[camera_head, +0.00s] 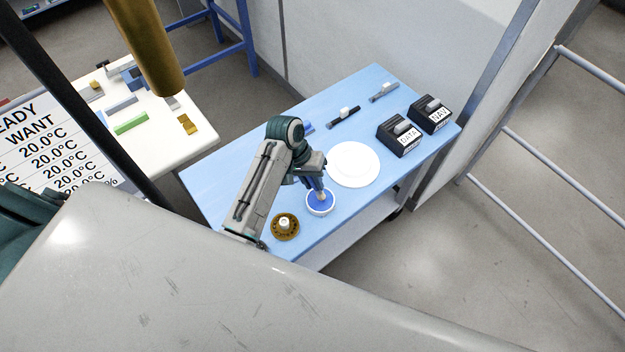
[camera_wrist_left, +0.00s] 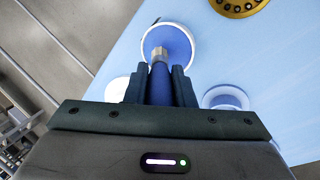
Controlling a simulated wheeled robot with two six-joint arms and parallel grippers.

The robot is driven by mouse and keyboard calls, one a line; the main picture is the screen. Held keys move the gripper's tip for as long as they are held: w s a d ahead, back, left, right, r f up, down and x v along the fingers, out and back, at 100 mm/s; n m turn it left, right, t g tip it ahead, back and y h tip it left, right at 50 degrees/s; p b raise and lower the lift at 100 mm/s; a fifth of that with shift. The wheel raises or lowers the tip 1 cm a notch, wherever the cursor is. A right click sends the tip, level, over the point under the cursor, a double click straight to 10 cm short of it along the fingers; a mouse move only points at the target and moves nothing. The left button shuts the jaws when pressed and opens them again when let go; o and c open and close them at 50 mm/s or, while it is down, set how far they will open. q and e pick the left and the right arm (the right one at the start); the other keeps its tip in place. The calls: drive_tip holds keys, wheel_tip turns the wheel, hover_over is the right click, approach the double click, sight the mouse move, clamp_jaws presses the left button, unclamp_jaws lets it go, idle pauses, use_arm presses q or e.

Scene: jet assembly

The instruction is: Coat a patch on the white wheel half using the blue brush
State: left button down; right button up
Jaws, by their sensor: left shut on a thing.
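My left gripper (camera_head: 316,178) is shut on the blue brush (camera_wrist_left: 160,84), which points down with its metal collar showing in the left wrist view. The brush tip is at a round white-rimmed piece with a blue face (camera_head: 320,202), also in the left wrist view (camera_wrist_left: 181,46); I cannot tell whether they touch. A large flat white disc (camera_head: 353,164) lies beside it on the blue table (camera_head: 225,180). Another white ring with a blue middle (camera_wrist_left: 225,97) shows in the left wrist view; my arm hides it in the head view. I cannot tell which round piece is the wheel half.
A brass-coloured round part (camera_head: 285,226) sits near the table's front edge. Two black boxes, marked DATA (camera_head: 399,138) and NAV (camera_head: 430,114), stand at the right end. Small tools lie along the back. A white table (camera_head: 160,150) with coloured parts stands at left.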

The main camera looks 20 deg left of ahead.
use_arm(q)
drive_tip(key=shift+s+f, duration=0.1)
drive_tip(key=shift+f, duration=0.55)
idle(1.6)
drive_tip(key=shift+r, duration=3.6)
